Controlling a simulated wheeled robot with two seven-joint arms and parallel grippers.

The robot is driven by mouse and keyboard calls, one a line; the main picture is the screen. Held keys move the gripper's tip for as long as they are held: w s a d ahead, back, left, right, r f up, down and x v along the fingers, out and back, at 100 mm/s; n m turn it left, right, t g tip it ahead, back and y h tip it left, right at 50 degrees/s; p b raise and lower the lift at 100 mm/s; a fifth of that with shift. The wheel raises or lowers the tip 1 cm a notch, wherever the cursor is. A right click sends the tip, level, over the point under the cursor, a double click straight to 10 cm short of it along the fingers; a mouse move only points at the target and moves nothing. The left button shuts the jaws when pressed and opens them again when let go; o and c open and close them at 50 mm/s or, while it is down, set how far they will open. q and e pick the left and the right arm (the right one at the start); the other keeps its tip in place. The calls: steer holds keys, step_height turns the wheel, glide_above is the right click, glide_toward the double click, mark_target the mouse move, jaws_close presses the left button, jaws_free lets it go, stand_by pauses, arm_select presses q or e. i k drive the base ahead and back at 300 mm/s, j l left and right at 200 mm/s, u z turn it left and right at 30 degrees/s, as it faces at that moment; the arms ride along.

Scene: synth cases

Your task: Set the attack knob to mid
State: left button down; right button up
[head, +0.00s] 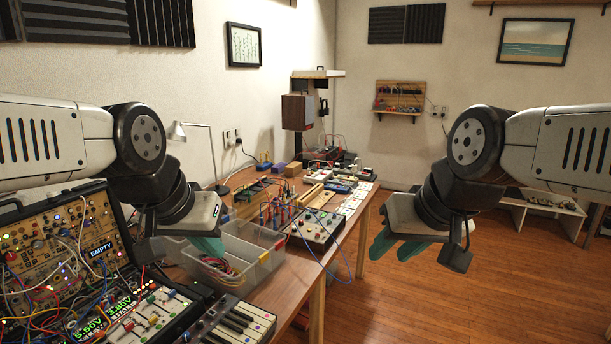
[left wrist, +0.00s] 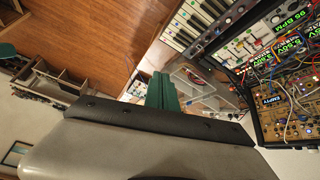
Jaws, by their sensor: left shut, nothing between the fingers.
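The open synth case (head: 110,195) stands at the left in the head view, full of small knobs, lit displays and patch cables. It also shows at the right of the left wrist view (left wrist: 257,128). The panel labels are too small to read, so I cannot tell which knob is attack. My left gripper (head: 208,247) is shut and empty, right of the case and above the clear bin. Its teal fingers show in the left wrist view (left wrist: 162,92). My right gripper (head: 398,249) is open and empty, over the floor right of the table.
A clear bin (head: 262,273) with coiled cables stands beside the case. A small keyboard (head: 232,322) is in front. Behind lie a pale module (head: 318,229) with cables, several boxes and a lamp (head: 212,155). The wooden floor (head: 440,305) at the right is free.

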mark_target(64, 232)
steer(key=u, duration=2.05)
